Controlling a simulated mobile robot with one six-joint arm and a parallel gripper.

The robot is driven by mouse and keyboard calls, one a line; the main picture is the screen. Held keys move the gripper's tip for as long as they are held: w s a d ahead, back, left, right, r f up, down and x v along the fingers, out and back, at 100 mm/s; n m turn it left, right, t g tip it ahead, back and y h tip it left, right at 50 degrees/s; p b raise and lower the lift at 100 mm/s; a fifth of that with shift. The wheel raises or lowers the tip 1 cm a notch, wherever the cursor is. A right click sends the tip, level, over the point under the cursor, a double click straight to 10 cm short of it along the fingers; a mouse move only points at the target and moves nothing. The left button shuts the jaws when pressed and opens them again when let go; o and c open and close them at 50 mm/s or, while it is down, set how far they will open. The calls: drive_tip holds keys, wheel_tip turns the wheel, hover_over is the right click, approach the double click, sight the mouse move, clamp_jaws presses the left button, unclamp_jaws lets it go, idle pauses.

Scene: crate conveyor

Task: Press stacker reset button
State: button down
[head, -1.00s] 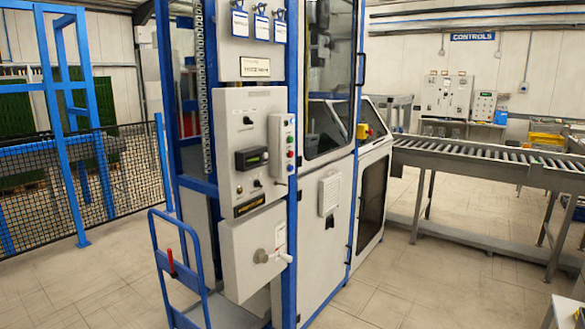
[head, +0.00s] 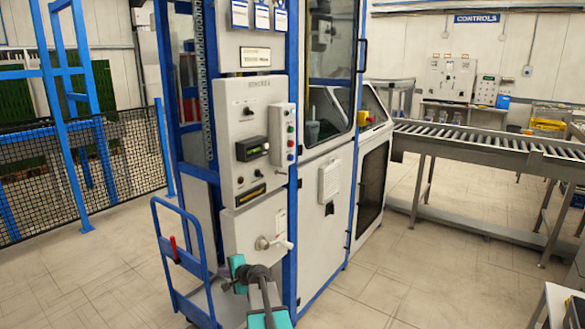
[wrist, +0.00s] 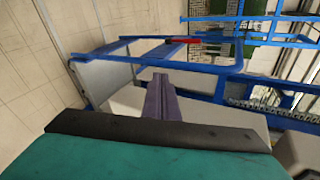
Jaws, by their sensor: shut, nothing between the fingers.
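The stacker's grey control panel (head: 262,110) faces me on the blue-framed machine. A narrow button box (head: 283,134) on its right side carries small coloured buttons, red and green among them. The panel front also has a dark knob, a lit green display (head: 253,149) and a lower knob. The labels are too small to read, so I cannot tell which button is the reset. My gripper shows in the wrist view (wrist: 160,84) with its dark fingers shut and empty. In the head view its teal and black body is low, below the panel, apart from the buttons.
A rotary handle (head: 272,243) sticks out of the lower box, close above my arm. A blue hand cart (head: 183,262) with a red grip stands at left. A yellow-and-red switch (head: 364,118) is further right. A roller conveyor (head: 480,140) runs right; the floor between is clear.

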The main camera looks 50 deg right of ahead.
drive_tip(key=d+r+m+h, duration=0.1)
drive_tip(key=d+r, duration=0.2)
drive_tip(key=s+d+r+m, duration=0.1)
drive_tip(key=d+r, duration=0.1)
drive_tip(key=d, duration=0.1)
drive_tip(key=s+d+r+t+h, duration=0.1)
drive_tip(key=d+r, duration=0.2)
drive_tip(key=shift+d+r+m+h+p, duration=0.15)
drive_tip(key=shift+r+m+h+p, duration=0.15)
drive_tip(key=shift+r+m+p, duration=0.1)
drive_tip(key=m+h+p, duration=0.3)
drive_tip(key=m+h, duration=0.6)
drive_tip(key=m, duration=0.2)
approach(292, 158)
drive_tip(key=s+d, duration=0.6)
drive_tip(key=s, duration=0.1)
drive_tip(key=shift+w+r, duration=0.2)
drive_tip(key=shift+r, duration=0.05)
drive_tip(key=shift+w, duration=0.1)
drive_tip(key=w, duration=0.8)
drive_tip(key=shift+w, duration=0.35)
drive_tip(key=shift+w+d, duration=0.1)
drive_tip(key=shift+w, duration=0.05)
drive_tip(key=shift+w, duration=0.25)
